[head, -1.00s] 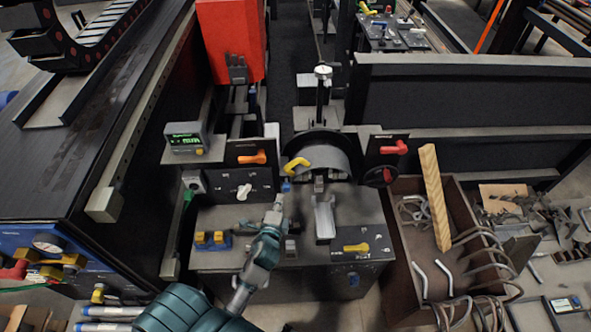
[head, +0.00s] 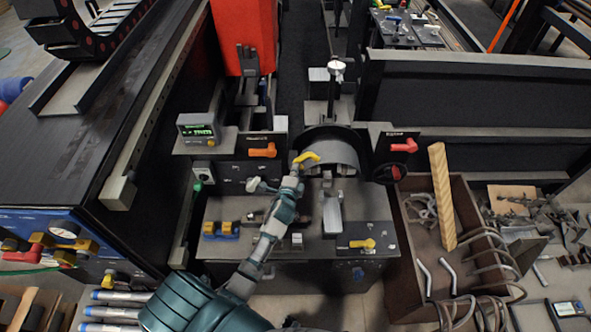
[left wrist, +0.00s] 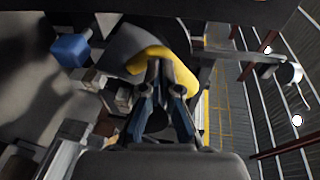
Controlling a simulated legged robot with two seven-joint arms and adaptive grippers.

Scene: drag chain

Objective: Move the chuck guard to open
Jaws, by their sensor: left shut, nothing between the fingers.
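The chuck guard (head: 336,152) is a dark grey curved cover over the chuck, in the middle of the head view. A bent yellow handle (head: 306,157) sticks out at its left side. My left gripper (head: 296,169) is shut and empty, with its fingertips right at the handle's lower left end. In the left wrist view the yellow handle (left wrist: 180,72) arches just beyond the closed fingertips (left wrist: 164,68); I cannot tell whether they touch it. The grey guard (left wrist: 121,45) lies behind the handle there. My right gripper is not in view.
An orange lever (head: 263,151) is on a panel left of the guard, and a red lever (head: 405,146) is on its right. A yellow lever (head: 362,244) sits on the front panel. A brown bin (head: 405,275) with a wooden bar and bent rods stands at right.

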